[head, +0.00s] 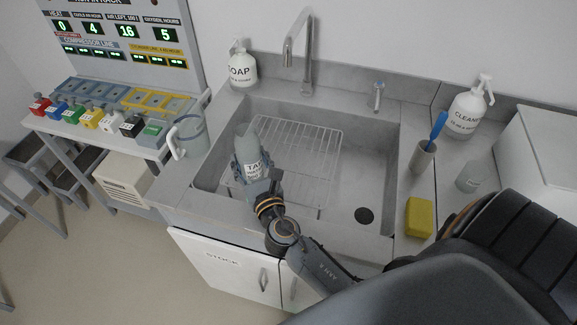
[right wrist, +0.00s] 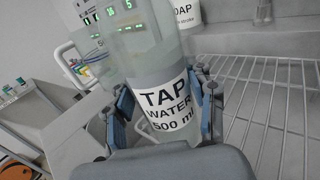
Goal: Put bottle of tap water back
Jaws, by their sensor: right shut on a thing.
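The bottle of tap water (head: 247,148) is a translucent grey-green bottle with a white label. It is over the left part of the sink (head: 374,150), near the wire rack (head: 315,150). My right gripper (head: 258,182) is shut around it. In the right wrist view the bottle (right wrist: 165,106) stands between the two fingers of the gripper (right wrist: 165,92), and its label reads "TAP WATER 500 ml". The bottle's base is hidden behind the gripper. My left gripper is not in view.
A soap bottle (head: 241,68) and tap (head: 306,50) stand behind the sink. A clear jug (head: 190,137) is at left, beside a row of coloured blocks (head: 97,118). A cleaner bottle (head: 466,112), brush cup (head: 422,160), small glass (head: 468,178) and yellow sponge (head: 419,217) are at right.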

